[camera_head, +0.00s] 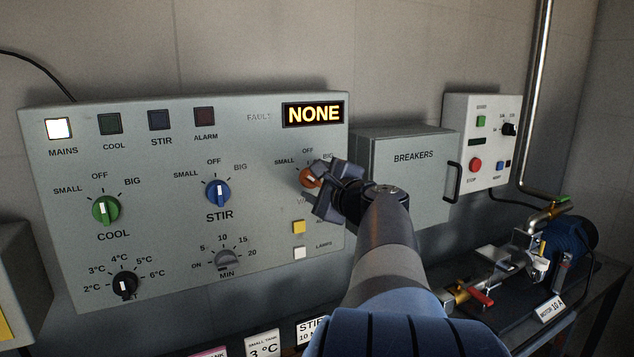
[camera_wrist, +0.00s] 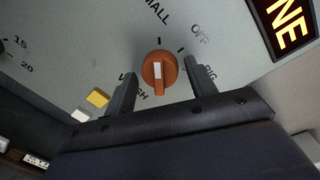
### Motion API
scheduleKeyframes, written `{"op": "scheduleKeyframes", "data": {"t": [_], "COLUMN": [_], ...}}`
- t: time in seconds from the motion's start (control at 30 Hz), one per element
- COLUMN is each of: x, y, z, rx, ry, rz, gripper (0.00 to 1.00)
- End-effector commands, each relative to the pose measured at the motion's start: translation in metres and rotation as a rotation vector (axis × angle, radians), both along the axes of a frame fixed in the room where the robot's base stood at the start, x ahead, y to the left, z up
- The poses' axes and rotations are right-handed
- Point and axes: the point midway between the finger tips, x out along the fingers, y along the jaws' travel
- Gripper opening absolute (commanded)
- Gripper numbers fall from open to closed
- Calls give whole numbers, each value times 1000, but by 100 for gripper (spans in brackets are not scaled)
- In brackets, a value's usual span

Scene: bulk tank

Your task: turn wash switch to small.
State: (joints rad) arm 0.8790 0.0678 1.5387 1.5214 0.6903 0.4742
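The wash switch is an orange knob (camera_head: 309,178) at the right of the grey control panel (camera_head: 150,240), partly hidden by my gripper in the head view. In the wrist view the orange knob (camera_wrist: 159,68) shows whole. Its white mark lines up roughly with the tick below the SMALL label (camera_wrist: 155,12); the OFF label (camera_wrist: 200,35) is to the right. My gripper (camera_head: 322,190) is close to the knob. In the wrist view my gripper (camera_wrist: 162,84) is open, one finger on each side below the knob, with gaps showing; contact is not visible.
A yellow button (camera_head: 298,227) and a white button (camera_head: 299,253) sit below the knob. The blue stir knob (camera_head: 218,193) is to the left. The breakers box (camera_head: 405,185) with a black handle stands close on the right. The fault display (camera_head: 313,114) reads NONE.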

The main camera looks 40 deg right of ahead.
Motion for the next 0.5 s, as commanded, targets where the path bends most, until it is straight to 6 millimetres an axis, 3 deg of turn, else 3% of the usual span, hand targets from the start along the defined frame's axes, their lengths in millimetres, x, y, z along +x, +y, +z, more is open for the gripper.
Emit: {"op": "scheduleKeyframes", "data": {"t": [0.33,0.5], "x": [-2,-21], "y": [0,3], "z": [0,2], "rx": [1,0], "ry": [-1,-1], "rz": [-1,-4], "gripper": [60,60]}}
